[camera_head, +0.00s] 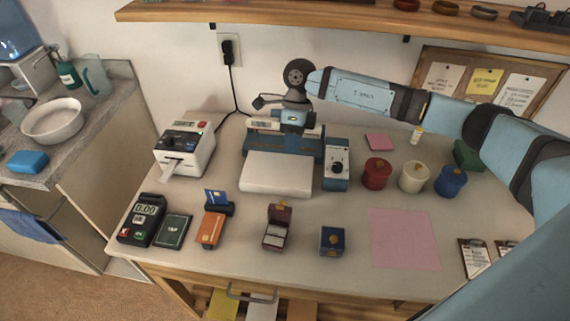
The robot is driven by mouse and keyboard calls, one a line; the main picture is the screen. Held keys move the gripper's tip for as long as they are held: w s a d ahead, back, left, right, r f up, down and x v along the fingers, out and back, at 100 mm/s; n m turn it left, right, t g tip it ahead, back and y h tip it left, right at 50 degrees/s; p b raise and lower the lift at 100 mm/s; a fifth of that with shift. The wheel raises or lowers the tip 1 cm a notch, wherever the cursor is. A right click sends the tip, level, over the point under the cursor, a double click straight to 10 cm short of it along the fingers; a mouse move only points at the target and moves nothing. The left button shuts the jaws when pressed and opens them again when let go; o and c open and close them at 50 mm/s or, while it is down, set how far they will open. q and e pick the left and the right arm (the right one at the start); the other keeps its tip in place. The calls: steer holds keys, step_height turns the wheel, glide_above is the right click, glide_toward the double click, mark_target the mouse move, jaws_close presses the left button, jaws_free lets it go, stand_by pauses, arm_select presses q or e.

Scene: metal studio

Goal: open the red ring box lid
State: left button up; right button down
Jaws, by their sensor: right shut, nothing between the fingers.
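The red ring box (277,230) stands on the light worktop near its front, left of the blue ring box. Its dark red lid (278,211) is raised at the back, and pale lining shows in its lower half. My right gripper (266,102) is far behind and above the red box, close to the blue and white machine at the back. It is shut and empty, and small and dark in the view. It is clear of the red box. My left gripper is out of view.
The blue ring box (332,241) is shut, with a gold piece on top. A card stand (213,228) is to the left. A blue and white machine (283,160) stands behind. Red (376,174), cream and blue jars are at right. A pink sheet (404,240) lies flat.

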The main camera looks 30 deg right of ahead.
mark_target(282, 202)
steer(key=x, duration=1)
steer(key=shift+a, duration=0.1)
steer(key=shift+s+a+r+p, duration=0.2)
steer(key=shift+s+a+p, duration=0.1)
steer(key=shift+s+a, duration=0.25)
steer(key=shift+s+a+r+p, duration=0.25)
steer(key=shift+s+a, duration=0.25)
steer(key=shift+s, duration=0.2)
steer(key=shift+s+a+f, duration=0.1)
steer(key=shift+s+a, duration=0.05)
steer(key=shift+a, duration=0.05)
steer(key=shift+s+a, duration=0.1)
steer(key=shift+s+a+r, duration=0.5)
steer(key=shift+s+r, duration=0.1)
steer(key=shift+s, duration=0.05)
steer(key=shift+r+p, duration=0.5)
steer(key=shift+r, duration=0.3)
